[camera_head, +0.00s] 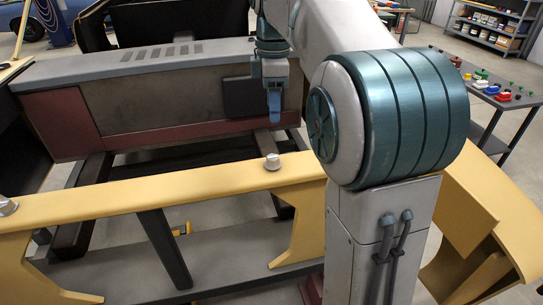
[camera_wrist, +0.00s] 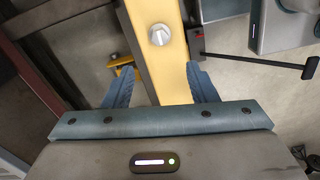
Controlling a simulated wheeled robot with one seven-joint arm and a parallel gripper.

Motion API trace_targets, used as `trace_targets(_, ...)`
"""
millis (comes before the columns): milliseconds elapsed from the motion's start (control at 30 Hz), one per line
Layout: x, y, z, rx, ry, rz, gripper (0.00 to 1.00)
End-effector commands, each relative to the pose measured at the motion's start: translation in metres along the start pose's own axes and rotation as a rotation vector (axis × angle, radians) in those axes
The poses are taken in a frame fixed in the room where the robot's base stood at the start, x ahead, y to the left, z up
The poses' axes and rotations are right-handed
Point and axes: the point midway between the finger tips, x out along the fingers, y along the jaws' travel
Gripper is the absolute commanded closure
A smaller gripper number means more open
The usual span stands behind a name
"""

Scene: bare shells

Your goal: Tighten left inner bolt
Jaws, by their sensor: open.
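A silver bolt (camera_head: 272,162) stands on the yellow beam (camera_head: 150,195), near the middle of the head view. A second silver bolt (camera_head: 7,207) is on the same beam at the far left edge. My gripper (camera_head: 274,110) hangs with fingers pointing down, above and behind the nearer bolt and apart from it. In the wrist view my gripper (camera_wrist: 158,70) is open and empty, its two blue fingers spread on either side of the yellow beam (camera_wrist: 172,80). One bolt (camera_wrist: 158,35) shows beyond the fingertips, between them in line. Which bolt is the left inner one I cannot tell.
A long grey and dark red block (camera_head: 160,100) lies behind the beam. Dark supports (camera_head: 165,250) stand below it. A small yellow object (camera_head: 182,229) lies lower down. A table with colourful small items (camera_head: 490,85) and shelves (camera_head: 490,25) stand at the right.

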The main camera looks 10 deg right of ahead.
Motion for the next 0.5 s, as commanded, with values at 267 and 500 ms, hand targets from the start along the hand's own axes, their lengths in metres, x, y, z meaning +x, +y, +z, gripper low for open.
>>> trace_targets(267, 0.036, 0.000, 0.000, -0.012, -0.002, -0.007, 0.48)
trace_targets(500, 0.088, 0.000, 0.000, -0.012, -0.002, -0.006, 0.48)
